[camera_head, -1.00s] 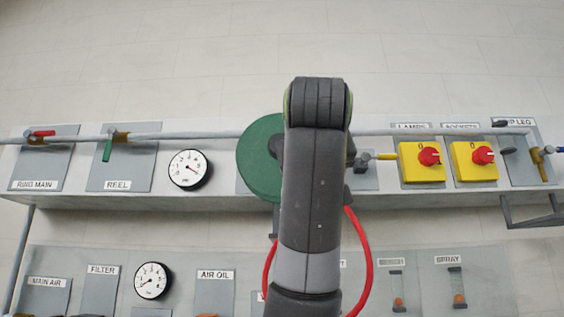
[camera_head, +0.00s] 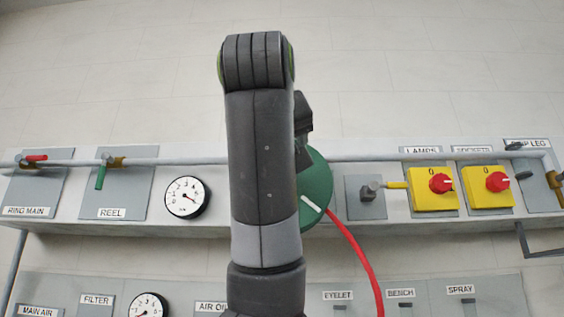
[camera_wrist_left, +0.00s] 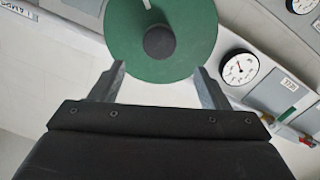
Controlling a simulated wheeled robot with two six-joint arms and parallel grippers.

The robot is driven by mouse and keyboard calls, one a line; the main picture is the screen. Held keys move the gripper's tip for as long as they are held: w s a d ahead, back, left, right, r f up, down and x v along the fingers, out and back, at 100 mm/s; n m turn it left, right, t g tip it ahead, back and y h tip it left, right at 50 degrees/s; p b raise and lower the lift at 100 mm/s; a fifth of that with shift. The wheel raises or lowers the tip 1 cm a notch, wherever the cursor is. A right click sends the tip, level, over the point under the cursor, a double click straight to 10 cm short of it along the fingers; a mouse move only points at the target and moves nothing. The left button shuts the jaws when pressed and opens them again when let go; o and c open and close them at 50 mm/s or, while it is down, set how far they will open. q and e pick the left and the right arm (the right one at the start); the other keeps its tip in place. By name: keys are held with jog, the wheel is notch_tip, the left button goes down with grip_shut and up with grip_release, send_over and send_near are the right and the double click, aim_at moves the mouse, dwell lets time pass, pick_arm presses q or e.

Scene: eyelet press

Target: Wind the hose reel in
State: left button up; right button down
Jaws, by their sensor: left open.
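The green hose reel (camera_head: 316,187) is on the upper panel, its left part hidden behind my left arm in the head view. A white mark shows on its lower face. The red hose (camera_head: 352,248) hangs from it down to the right. In the left wrist view the reel (camera_wrist_left: 125,40) shows as a green disc with a dark round knob or hub (camera_wrist_left: 159,42) in its middle. My left gripper (camera_wrist_left: 160,78) is open, its fingers apart at the disc's near edge, nothing between them held. Contact cannot be told. My right gripper is out of view.
A REEL valve with a green lever (camera_head: 100,177) and a gauge (camera_head: 184,198) stand left of the reel. A grey fitting (camera_head: 368,192) and yellow switches with red knobs (camera_head: 440,184) are to its right. A grey pipe (camera_head: 200,160) runs along the panel.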

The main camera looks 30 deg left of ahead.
pick_arm(q)
jog(key=p+x, duration=0.6)
jog(key=x, duration=0.5)
jog(key=shift+w, duration=0.15)
jog(key=c, duration=1.3)
jog(key=shift+w, duration=0.1)
jog(key=shift+c, duration=0.4)
